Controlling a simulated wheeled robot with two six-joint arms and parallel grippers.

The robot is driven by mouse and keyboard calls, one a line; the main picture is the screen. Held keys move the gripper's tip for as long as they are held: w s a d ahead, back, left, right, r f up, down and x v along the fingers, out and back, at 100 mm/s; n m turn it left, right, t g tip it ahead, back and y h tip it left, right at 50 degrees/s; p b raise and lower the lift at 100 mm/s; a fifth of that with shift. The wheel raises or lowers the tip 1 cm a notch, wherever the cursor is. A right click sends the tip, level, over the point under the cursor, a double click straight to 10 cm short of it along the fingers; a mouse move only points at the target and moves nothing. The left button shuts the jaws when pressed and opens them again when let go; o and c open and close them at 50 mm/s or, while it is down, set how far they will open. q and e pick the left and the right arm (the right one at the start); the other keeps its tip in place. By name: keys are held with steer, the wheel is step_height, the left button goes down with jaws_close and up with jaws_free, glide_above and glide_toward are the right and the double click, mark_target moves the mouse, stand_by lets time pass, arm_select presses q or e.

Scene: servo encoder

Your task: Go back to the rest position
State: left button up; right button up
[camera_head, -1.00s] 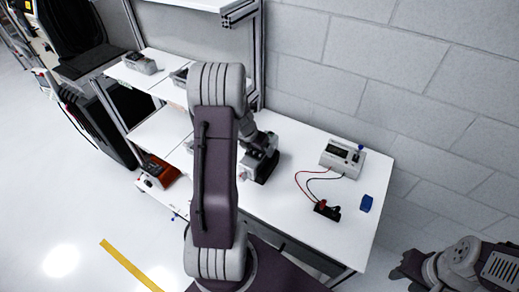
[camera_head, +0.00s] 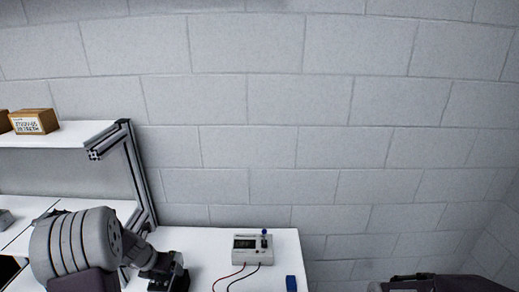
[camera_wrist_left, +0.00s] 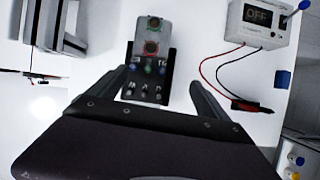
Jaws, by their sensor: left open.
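My left gripper (camera_wrist_left: 160,92) is open in the left wrist view, its two dark fingers apart over the white table. A grey device with a green and a red ring (camera_wrist_left: 152,42) on a dark base lies beyond and between the fingertips; no contact shows.
A meter (camera_head: 252,250) with red and black leads stands on the table; its display reads OFF in the wrist view (camera_wrist_left: 262,18). A blue block (camera_head: 291,284) lies to its right. A shelf (camera_head: 60,134) with cardboard boxes (camera_head: 34,122) stands left. A block wall closes the back.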

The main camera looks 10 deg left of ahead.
arm_select(q)
steer(key=s+d+f+m+h+b, duration=0.1)
steer(key=d+m+b, duration=0.1)
steer(key=d+m, duration=0.55)
steer(key=s+d+m+h+b, duration=0.1)
steer(key=s+d+m+b, duration=0.2)
steer(key=d, duration=0.7)
steer(key=s+d+f+m+g, duration=0.1)
steer(key=s+m, duration=0.5)
steer(key=m, duration=0.7)
steer(key=s+f+m+g+y, duration=0.1)
steer(key=s+m, duration=0.5)
steer(key=m, duration=0.7)
steer(key=shift+d+f+g+b, duration=0.3)
steer(key=shift+d+f+g, duration=0.1)
steer(key=shift+f+g, duration=0.5)
arm_select(e)
step_height(320, 180, down, 7)
steer(key=shift+d+r, duration=0.15)
steer(key=shift+d, duration=0.05)
arm_select(q)
steer(key=shift+s, duration=0.1)
